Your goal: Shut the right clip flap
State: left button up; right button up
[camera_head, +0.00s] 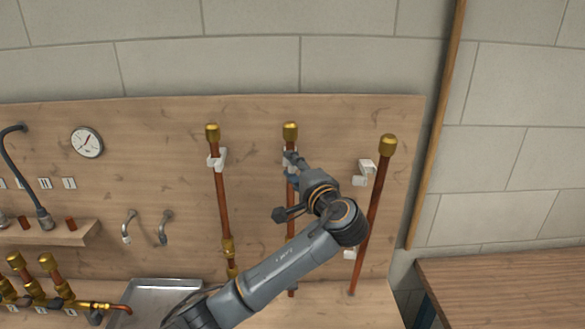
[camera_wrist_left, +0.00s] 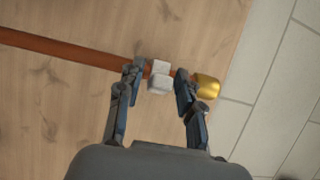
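Three copper pipes stand at the wooden board in the head view. The right pipe (camera_head: 374,205) has a brass cap (camera_head: 388,146). A white clip (camera_head: 366,168) shows just left of it, with a white piece sticking out low on its left. A lower white clip (camera_head: 350,254) is partly hidden by my arm. My left gripper (camera_head: 291,162) is at the upper part of the middle pipe (camera_head: 288,145) and covers its clip. In the left wrist view, its fingers (camera_wrist_left: 159,75) are apart, on either side of a white clip (camera_wrist_left: 160,84) at a copper pipe (camera_wrist_left: 75,50). Whether they touch it is unclear.
The left pipe (camera_head: 222,200) has a white clip (camera_head: 217,161) near its top. A gauge (camera_head: 87,142), hooks and a shelf (camera_head: 50,236) are further left. A metal tray (camera_head: 160,298) lies below. A wooden table (camera_head: 510,285) stands at the right.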

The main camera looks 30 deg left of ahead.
pick_arm(q)
jog(key=v, duration=1.2)
jog(key=shift+w, duration=0.1)
